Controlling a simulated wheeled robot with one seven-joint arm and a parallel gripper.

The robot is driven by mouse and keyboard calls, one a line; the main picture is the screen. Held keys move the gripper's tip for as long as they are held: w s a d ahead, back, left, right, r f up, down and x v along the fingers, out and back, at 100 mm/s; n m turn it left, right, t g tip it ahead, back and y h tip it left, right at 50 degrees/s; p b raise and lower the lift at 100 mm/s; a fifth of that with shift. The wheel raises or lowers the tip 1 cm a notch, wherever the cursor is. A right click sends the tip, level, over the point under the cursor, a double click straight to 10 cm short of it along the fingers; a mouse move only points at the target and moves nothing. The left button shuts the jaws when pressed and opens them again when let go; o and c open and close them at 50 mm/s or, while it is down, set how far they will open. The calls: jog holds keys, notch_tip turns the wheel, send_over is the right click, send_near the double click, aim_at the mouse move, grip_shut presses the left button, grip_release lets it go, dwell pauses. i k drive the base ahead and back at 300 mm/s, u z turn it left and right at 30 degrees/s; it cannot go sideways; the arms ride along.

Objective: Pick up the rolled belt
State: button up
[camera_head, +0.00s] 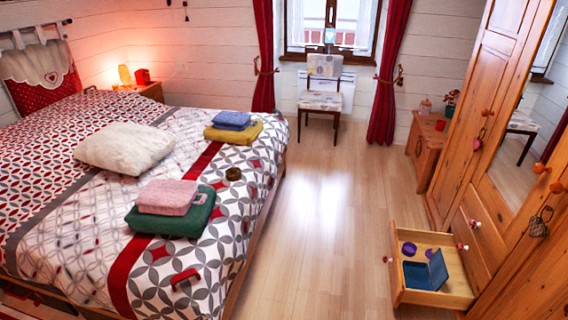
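A small brown coil that looks like the rolled belt (233,174) lies on the bed (262,148), near its right edge. It rests on the grey and white patterned part of the cover, apart from the folded towels. My gripper is not in view.
A pink towel (168,196) on a green one (172,221) and a blue towel (231,119) on a yellow one (246,131) flank the coil. A white cushion (125,148) and a small red item (185,276) also lie there. An open drawer (437,296) juts out at right. The floor (318,215) between is clear.

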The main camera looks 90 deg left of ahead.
aim_at(233, 174)
jog(key=u, duration=2.85)
jog(key=i, duration=4)
jog(key=u, duration=1.1)
